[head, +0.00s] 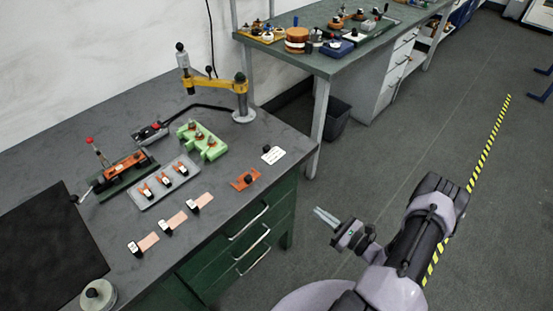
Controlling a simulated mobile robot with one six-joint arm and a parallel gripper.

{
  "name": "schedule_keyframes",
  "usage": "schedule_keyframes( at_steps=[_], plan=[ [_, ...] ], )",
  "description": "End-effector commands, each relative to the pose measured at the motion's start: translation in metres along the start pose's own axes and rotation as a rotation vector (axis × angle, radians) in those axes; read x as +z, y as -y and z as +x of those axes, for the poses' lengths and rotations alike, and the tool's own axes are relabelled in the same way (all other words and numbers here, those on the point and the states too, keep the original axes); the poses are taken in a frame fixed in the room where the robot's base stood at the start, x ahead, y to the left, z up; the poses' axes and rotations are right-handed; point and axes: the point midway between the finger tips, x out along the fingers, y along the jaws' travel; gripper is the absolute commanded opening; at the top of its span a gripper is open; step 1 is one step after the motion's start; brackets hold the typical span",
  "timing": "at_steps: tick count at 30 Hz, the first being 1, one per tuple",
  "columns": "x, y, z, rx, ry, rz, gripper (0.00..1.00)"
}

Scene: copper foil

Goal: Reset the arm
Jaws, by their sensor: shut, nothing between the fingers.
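My arm (415,240) reaches in from the lower right of the head view. My gripper (326,217) is at its end, pointing left, with its two thin fingers together and nothing between them. It hangs over the open floor to the right of the green drawer cabinet, apart from the workbench (65,167) and everything on it.
The bench holds several copper foil strips (172,221), a grey tray (150,201), a green block (214,148), a lever device (125,170) and a yellow-armed stand (215,84). A second bench (315,62) stands behind. A dark bin (336,120) sits below it. Floor to the right is clear.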

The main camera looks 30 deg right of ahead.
Motion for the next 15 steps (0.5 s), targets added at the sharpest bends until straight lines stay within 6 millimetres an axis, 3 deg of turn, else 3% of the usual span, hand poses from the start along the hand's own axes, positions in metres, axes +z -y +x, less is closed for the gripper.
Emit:
schedule_keyframes(
  at_steps=[2, 5, 7, 10, 15],
  plan=[
    [0.013, -0.001, 0.008, 0.048, -0.006, -0.026, 0.00],
    [0.070, -0.015, 0.038, 0.261, -0.042, -0.134, 0.00],
    [0.126, -0.045, 0.064, 0.485, -0.091, -0.257, 0.00],
    [0.196, -0.103, 0.081, 0.791, -0.182, -0.466, 0.00],
    [0.285, -0.198, 0.066, 1.182, -0.347, -0.915, 0.00]
  ],
)
